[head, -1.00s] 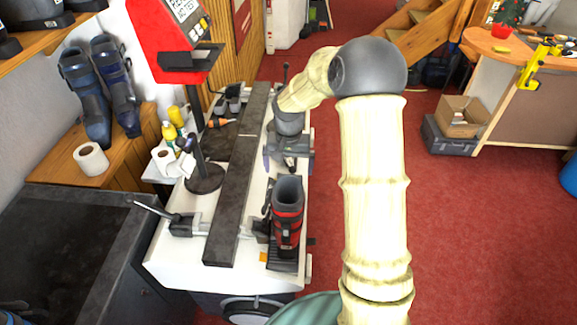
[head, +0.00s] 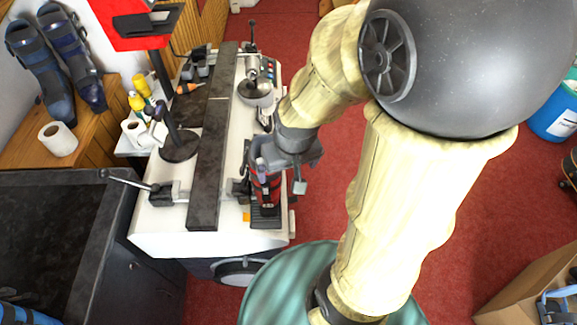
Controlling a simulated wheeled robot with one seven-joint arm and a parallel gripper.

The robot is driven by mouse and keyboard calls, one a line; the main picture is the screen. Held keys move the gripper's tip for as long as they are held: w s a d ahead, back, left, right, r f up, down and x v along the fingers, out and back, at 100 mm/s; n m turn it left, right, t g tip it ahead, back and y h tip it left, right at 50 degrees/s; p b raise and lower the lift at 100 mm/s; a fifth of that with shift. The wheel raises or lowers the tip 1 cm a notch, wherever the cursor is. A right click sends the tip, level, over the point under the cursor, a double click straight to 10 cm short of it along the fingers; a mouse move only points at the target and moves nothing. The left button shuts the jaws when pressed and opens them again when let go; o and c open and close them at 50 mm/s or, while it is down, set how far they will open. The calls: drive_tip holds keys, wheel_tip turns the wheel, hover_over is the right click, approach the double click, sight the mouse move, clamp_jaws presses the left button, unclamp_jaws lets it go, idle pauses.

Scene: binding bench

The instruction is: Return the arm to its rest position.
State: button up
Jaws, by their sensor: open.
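My gripper (head: 282,172) is at the end of my pale, jointed arm, in the middle of the head view. It is open, with its fingers apart. It hangs in front of the red and black boot (head: 266,187) on the white bench (head: 160,232) and hides the boot's upper part. I cannot tell whether the gripper touches the boot. The visible lower part of the boot sits upright in a black holder near the bench's front edge.
A dark rail (head: 213,165) runs along the bench, with a metal clamp (head: 165,193) at its left. A round black stand base (head: 179,146) is beside it. Blue boots (head: 78,68) and a paper roll (head: 57,139) are on the left shelf. Red floor (head: 320,205) lies open right of the bench.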

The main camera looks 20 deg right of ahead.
drive_tip(key=shift+f, duration=0.1)
drive_tip(key=shift+s+b+x, duration=0.25)
drive_tip(key=shift+b+x, duration=0.75)
drive_tip(key=shift+b, duration=0.1)
